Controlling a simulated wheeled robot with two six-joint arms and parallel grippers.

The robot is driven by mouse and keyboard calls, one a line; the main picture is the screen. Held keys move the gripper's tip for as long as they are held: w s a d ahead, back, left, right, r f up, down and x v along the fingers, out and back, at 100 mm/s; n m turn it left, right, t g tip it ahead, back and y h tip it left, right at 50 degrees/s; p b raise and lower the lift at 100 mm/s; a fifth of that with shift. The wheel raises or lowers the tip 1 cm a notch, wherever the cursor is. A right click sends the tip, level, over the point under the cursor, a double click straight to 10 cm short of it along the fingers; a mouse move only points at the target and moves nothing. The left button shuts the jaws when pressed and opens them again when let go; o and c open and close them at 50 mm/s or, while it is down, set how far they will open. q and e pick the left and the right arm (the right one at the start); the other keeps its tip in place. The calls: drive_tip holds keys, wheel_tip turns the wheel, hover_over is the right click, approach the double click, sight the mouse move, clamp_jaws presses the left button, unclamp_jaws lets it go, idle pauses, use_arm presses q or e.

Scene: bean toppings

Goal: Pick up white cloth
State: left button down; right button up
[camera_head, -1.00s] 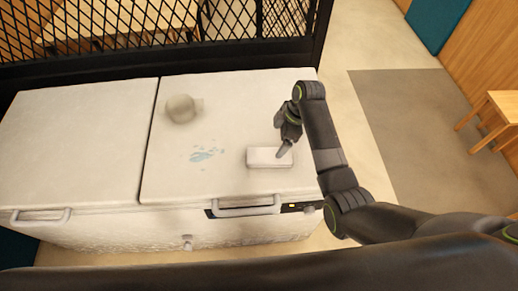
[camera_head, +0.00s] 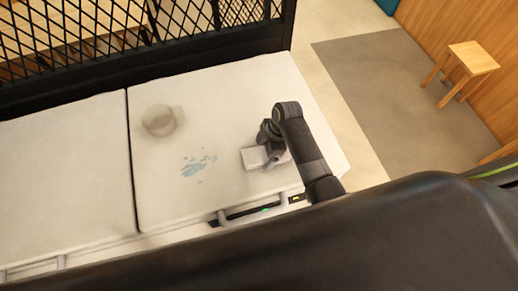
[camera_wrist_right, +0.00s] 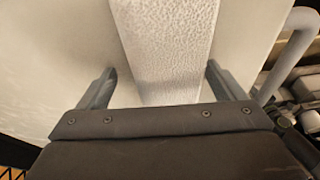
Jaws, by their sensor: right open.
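The white cloth (camera_head: 254,158) is a small folded rectangle lying on the freezer lid, right of a blue spill. My right gripper (camera_head: 270,160) is over the cloth and hides its right part. In the right wrist view the cloth (camera_wrist_right: 170,45) shows as a textured white strip running between the two fingers of the open right gripper (camera_wrist_right: 158,85). The fingers stand apart on either side of it, with gaps. I cannot tell whether they touch the lid. My left gripper does not show.
The white chest freezer (camera_head: 90,150) has two lids with handles at the front edge. A blue spill (camera_head: 196,166) and a pale round object (camera_head: 158,120) are on the right lid. A black mesh barrier (camera_head: 150,55) stands behind. A wooden stool (camera_head: 472,58) is at the far right.

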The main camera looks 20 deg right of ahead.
drive_tip(key=shift+s+d, duration=0.2)
drive_tip(key=shift+s, duration=0.05)
drive_tip(key=shift+s+d+r, duration=0.15)
drive_tip(key=shift+s+d, duration=0.1)
drive_tip(key=shift+s, duration=0.05)
drive_tip(key=c, duration=0.6)
drive_tip(key=shift+w+a, duration=0.1)
drive_tip(key=shift+c, duration=2.3)
drive_tip(key=shift+r, duration=0.2)
drive_tip(key=shift+w+r, duration=0.1)
drive_tip(key=shift+r, duration=0.25)
wheel_tip(320, 180, up, 8)
drive_tip(key=shift+f+b, duration=0.15)
drive_tip(key=shift+b, duration=0.9)
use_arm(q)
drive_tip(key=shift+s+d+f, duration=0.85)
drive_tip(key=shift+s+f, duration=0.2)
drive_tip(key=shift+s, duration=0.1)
use_arm(e)
drive_tip(key=shift+r, duration=0.6)
